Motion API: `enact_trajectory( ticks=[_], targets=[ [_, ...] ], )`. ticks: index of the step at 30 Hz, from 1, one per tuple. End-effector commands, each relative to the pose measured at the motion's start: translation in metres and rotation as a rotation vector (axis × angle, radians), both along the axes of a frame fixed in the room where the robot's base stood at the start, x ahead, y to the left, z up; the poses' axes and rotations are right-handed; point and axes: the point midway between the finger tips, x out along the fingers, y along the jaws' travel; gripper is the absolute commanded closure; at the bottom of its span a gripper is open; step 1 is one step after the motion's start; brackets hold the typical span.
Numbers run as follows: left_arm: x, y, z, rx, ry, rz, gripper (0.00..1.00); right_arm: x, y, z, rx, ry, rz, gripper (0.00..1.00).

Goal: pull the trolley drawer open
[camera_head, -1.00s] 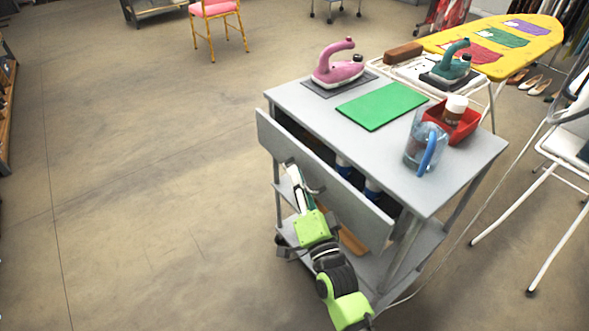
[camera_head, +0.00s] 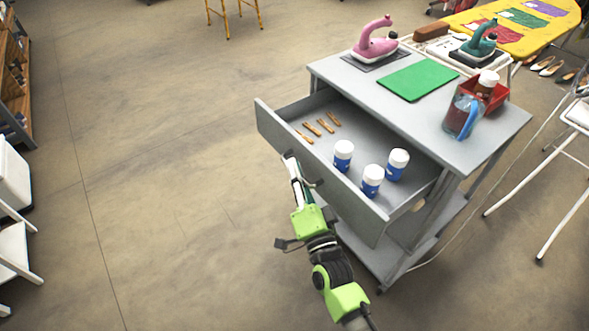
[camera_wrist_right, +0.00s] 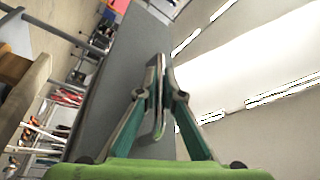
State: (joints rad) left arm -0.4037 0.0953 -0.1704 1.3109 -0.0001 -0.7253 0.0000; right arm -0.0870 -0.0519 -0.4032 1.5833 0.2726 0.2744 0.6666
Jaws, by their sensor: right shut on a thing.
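The grey trolley (camera_head: 470,150) stands right of centre in the head view. Its drawer (camera_head: 268,122) is pulled well out, showing several wooden pegs (camera_head: 318,127) and three white-capped blue bottles (camera_head: 372,181) inside. My right gripper (camera_head: 303,172) is at the middle of the drawer front. In the right wrist view, my right gripper's fingers (camera_wrist_right: 160,97) are closed on the drawer handle (camera_wrist_right: 158,120), a thin metal bar standing off the grey drawer front (camera_wrist_right: 120,70). My left gripper is in neither view.
On the trolley top are a pink iron (camera_head: 375,42), a green mat (camera_head: 418,78), a blue-handled jug (camera_head: 462,115) and a red box (camera_head: 497,97). A white chair frame (camera_head: 545,205) stands at the right. The floor (camera_head: 170,150) left of the trolley is clear.

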Motion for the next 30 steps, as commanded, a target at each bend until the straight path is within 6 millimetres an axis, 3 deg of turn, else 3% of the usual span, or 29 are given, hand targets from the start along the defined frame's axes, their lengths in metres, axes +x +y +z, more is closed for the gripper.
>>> enact_trajectory(
  ticks=[9, 10, 11, 21, 26, 30],
  targets=[
    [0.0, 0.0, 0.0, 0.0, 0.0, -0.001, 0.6, 0.0, -0.001, -0.001, -0.001, 0.001, -0.001, 1.0],
    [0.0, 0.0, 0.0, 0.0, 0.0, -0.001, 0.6, 0.0, -0.001, -0.001, -0.001, 0.001, -0.001, 0.87],
    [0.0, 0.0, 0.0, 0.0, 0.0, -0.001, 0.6, 0.0, -0.001, -0.001, -0.001, 0.001, -0.001, 0.85],
    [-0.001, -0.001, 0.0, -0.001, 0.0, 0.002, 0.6, -0.002, -0.001, -0.001, -0.001, 0.001, -0.001, 0.85],
    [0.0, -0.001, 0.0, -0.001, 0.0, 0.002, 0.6, -0.019, -0.007, -0.006, -0.003, 0.002, -0.001, 0.85],
    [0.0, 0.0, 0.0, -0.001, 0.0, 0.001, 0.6, -0.047, -0.015, -0.013, -0.003, 0.004, 0.0, 0.85]
  ],
)
